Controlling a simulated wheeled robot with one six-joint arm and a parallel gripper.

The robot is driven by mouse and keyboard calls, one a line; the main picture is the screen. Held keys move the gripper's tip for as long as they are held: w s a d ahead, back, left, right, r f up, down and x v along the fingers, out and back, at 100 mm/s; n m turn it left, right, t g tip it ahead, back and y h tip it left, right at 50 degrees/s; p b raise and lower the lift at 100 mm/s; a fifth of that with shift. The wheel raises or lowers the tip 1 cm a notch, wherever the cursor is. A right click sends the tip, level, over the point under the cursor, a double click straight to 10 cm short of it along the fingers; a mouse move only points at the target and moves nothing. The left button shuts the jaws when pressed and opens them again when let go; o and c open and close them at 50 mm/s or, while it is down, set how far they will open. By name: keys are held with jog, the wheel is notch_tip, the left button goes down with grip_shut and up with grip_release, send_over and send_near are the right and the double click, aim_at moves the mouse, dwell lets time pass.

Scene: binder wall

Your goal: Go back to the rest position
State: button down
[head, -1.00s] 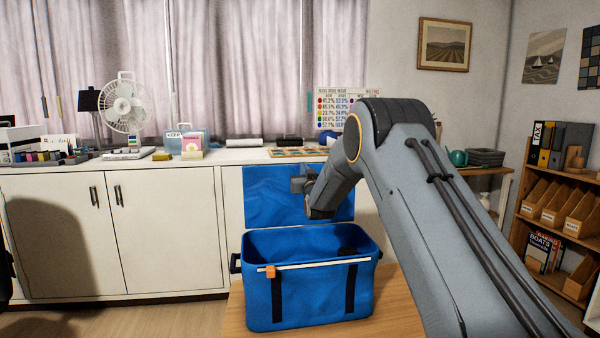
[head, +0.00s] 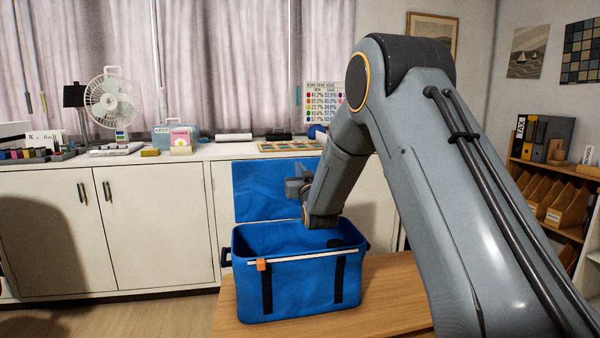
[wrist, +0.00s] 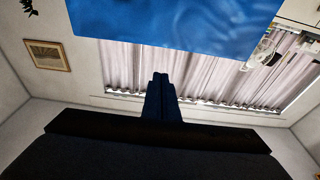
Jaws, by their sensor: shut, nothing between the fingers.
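My gripper (head: 296,186) is above the back part of an open blue box (head: 300,285) in the head view, in front of its raised blue lid (head: 262,190). My arm comes in from the right and partly hides the lid. In the wrist view the fingers of my gripper (wrist: 160,78) are together, with nothing between them. The blue lid (wrist: 185,22) fills the top of that view. The box has dark straps, an orange clip and a pale bar along its front rim.
The box stands on a wooden table (head: 385,290), bare to its right. Behind is a white counter (head: 150,230) with a fan (head: 110,98), a pink-and-cream box (head: 181,140) and several small items. A shelf with binders (head: 545,135) stands at the right.

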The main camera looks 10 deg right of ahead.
jog(key=s+d+f+g+p, duration=0.15)
jog(key=s+f+g, duration=0.25)
jog(key=s, duration=0.4)
jog(key=s+d+f+g+h+p, duration=0.15)
jog(key=s+f+g, duration=0.25)
jog(key=s, duration=0.5)
jog(key=s+d+f+g+y+p, duration=0.1)
jog(key=s+d+f+g, duration=0.2)
jog(key=s, duration=0.5)
jog(key=s+f+g, duration=0.1)
jog(key=s+g, duration=0.2)
jog(key=s, duration=0.7)
jog(key=s+f+g+p, duration=0.1)
jog(key=s+f+g, duration=0.1)
jog(key=s, duration=0.8)
jog(key=s+f+m+g+p, duration=0.1)
jog(key=s+g, duration=0.3)
jog(key=s, duration=0.6)
jog(key=shift+s+d+f+h, duration=0.25)
jog(key=shift+d+h, duration=0.1)
jog(key=shift+h, duration=0.1)
